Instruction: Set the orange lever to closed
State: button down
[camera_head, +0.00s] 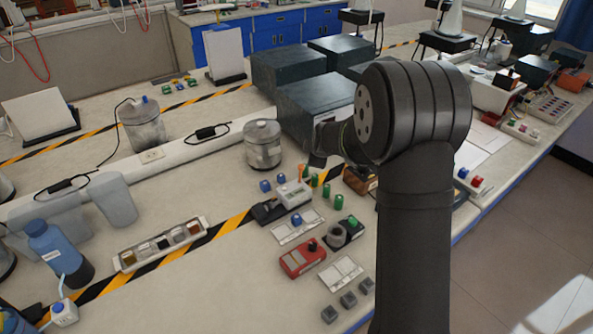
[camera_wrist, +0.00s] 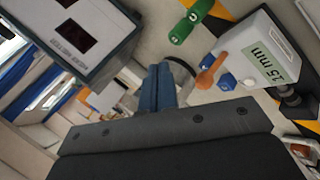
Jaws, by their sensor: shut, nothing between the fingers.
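A small orange lever (camera_wrist: 207,74) shows in the wrist view, slanting beside the white block marked "15 mm" (camera_wrist: 262,55), with blue knobs (camera_wrist: 227,82) close to it. In the head view a small orange piece (camera_head: 302,171), likely the same lever, stands among green and blue knobs. Its open and closed marks cannot be read. My gripper (camera_wrist: 160,88) is shut and empty in the wrist view, with its blue-grey fingertips to the left of the lever and apart from it in the picture. In the head view my arm hides most of the gripper.
Dark box instruments (camera_head: 315,105) and a metal canister (camera_head: 263,145) stand close to my arm. Green knobs (camera_wrist: 181,28) lie near the lever. A red box (camera_head: 302,257) and a sample rack (camera_head: 160,245) are nearer the front.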

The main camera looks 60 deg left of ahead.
jog(key=s+d+f+n+y, duration=0.2)
jog(key=s+d+y, duration=0.6)
jog(key=s, duration=0.4)
jog(key=shift+y, duration=0.5)
jog(key=x, duration=1)
jog(key=shift+s+a, duration=0.2)
jog(key=shift+a, duration=0.1)
jog(key=shift+w+d+f, duration=0.25)
jog(key=shift+w+d, duration=0.55)
jog(key=shift+w, duration=0.25)
jog(key=shift+w+d+f, duration=0.2)
jog(key=shift+w+d, duration=0.2)
jog(key=shift+w, duration=0.15)
